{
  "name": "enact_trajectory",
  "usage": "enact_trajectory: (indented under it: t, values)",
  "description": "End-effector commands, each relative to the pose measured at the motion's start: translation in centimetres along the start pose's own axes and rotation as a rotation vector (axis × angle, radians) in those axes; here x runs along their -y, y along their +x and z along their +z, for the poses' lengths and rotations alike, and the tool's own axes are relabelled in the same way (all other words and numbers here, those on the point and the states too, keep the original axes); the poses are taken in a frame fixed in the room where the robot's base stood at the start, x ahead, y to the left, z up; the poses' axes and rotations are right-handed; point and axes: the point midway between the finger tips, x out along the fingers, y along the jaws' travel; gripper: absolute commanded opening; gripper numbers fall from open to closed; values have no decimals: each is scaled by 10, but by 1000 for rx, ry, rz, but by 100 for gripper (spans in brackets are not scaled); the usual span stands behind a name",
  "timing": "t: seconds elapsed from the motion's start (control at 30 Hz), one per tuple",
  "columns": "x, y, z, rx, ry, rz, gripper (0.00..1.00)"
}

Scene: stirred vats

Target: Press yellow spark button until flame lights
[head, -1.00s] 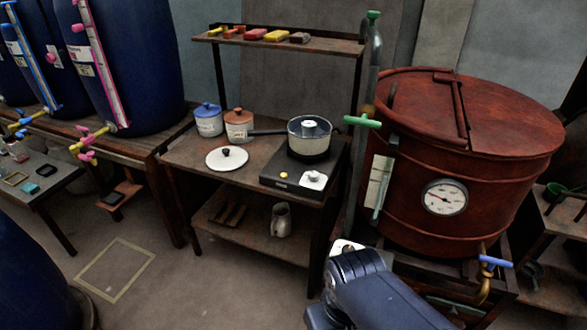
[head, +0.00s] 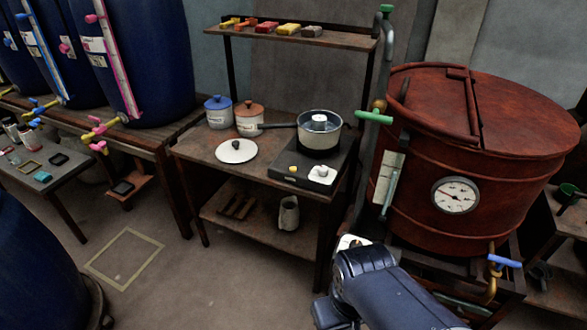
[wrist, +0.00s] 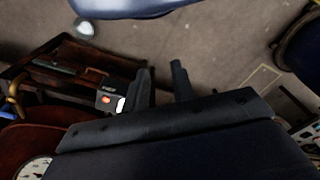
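A small yellow button (head: 293,169) sits on the front left of the black burner (head: 289,180) in the head view. My arm hides the fingers in the head view. The yellow button cannot be made out in the wrist view.
A red-brown vat (head: 408,201) with a gauge stands right of the bench. A white lid (head: 237,151) and two jars lie left of the burner. Floor in front is clear.

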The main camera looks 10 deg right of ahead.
Motion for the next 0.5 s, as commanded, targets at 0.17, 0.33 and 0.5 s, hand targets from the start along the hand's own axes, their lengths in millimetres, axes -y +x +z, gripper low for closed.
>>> enact_trajectory:
  t: [0.17,0.33,0.5]
  values:
    - [0,0,0,0,0,0,10]
    - [0,0,0,0,0,0,0]
    - [0,0,0,0,0,0,0]
